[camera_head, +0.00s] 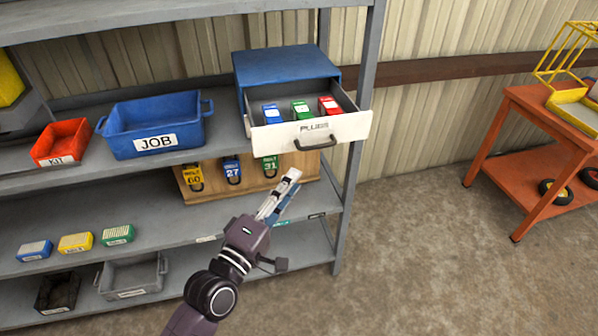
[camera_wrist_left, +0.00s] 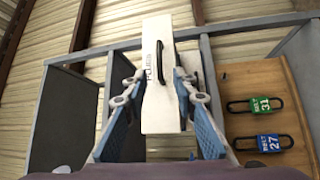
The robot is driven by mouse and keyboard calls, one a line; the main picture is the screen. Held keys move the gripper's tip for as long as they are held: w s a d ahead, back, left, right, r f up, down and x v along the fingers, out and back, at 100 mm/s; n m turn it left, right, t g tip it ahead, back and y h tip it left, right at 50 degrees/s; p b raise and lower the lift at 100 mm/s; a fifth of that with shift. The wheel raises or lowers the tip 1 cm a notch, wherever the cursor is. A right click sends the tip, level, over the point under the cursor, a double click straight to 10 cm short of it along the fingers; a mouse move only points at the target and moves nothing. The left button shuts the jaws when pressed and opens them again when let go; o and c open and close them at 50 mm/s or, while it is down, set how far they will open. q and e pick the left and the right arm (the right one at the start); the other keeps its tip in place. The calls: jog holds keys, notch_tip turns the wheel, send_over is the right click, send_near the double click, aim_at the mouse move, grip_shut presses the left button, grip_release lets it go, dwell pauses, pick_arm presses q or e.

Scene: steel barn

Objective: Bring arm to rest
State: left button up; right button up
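My left gripper (camera_head: 288,190) is in front of the shelf, below the open drawer. In the left wrist view its two blue-and-grey fingers (camera_wrist_left: 158,82) are apart, with nothing held between them. The white drawer front (camera_head: 350,130) labelled PLUGS shows beyond the fingers in that view (camera_wrist_left: 158,110); the gripper appears clear of its handle (camera_head: 316,143). The drawer is pulled out of the blue cabinet (camera_head: 285,65) and holds a blue, a green and a red box (camera_head: 330,106). My right gripper is not in view.
A blue JOB bin (camera_head: 155,112) and red KIT bin (camera_head: 60,142) stand on the shelf. Belts hang on a wooden board (camera_head: 215,190). Small boxes and grey bins (camera_head: 132,275) are lower down. An orange cart (camera_head: 530,130) is at right; the floor (camera_head: 430,250) between is clear.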

pick_arm(q)
jog(key=shift+s+a, duration=0.15)
jog(key=shift+s, duration=0.1)
jog(key=shift+f, duration=0.1)
